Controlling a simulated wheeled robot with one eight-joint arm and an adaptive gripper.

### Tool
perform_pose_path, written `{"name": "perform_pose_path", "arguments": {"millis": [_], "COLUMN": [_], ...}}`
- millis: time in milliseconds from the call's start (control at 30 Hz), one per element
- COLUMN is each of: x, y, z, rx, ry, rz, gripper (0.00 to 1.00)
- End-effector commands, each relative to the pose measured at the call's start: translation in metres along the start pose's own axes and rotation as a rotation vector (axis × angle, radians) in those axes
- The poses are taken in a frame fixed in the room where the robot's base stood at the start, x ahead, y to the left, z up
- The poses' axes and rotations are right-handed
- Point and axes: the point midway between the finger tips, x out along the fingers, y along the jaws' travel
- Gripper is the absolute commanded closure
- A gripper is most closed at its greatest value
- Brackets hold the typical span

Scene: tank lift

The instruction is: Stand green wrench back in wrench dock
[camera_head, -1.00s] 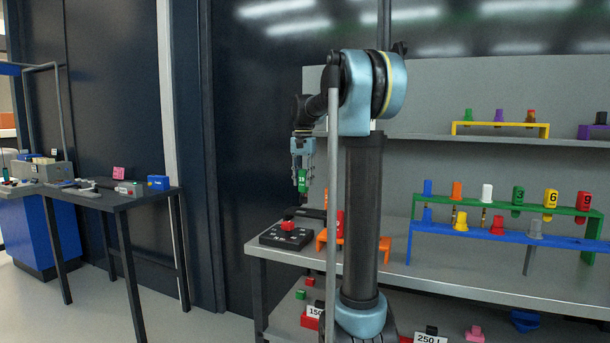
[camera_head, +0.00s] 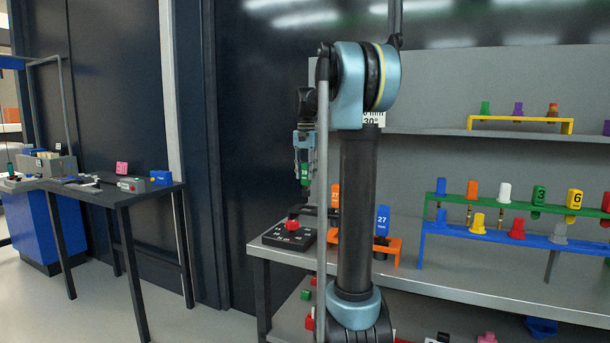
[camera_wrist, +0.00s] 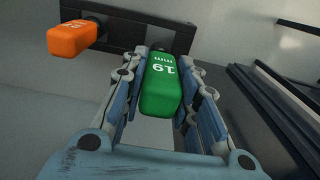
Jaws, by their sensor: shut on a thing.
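The green wrench, marked 19 mm, shows its green handle (camera_wrist: 163,84) between my fingers in the wrist view. In the head view the green handle (camera_head: 305,173) is upright at the end of my arm. My gripper (camera_head: 303,165) is shut on this handle. In the wrist view a dark bar (camera_wrist: 120,36), which looks like the wrench dock, lies just beyond the handle and holds an orange-handled wrench (camera_wrist: 73,39) at left. The green wrench's lower part is hidden, so I cannot tell whether it is in the bar.
A black box with a red button (camera_head: 290,234) stands left on the bench. A blue-handled wrench marked 27 (camera_head: 383,219) stands by an orange rack (camera_head: 396,247), partly behind my arm. A blue rack (camera_head: 480,233) and green rack (camera_head: 519,203) with coloured handles stand to the right.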

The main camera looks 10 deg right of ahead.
Motion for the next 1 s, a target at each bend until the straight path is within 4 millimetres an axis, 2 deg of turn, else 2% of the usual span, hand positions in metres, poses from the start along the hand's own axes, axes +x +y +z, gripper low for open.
{"name": "perform_pose_path", "arguments": {"millis": [600, 1000], "x": [0.036, 0.038], "y": [0.001, 0.001], "z": [0.000, 0.000], "rx": [0.000, 0.000], "ry": [0.000, 0.000], "rz": [0.000, 0.000], "gripper": [1.00, 1.00]}}
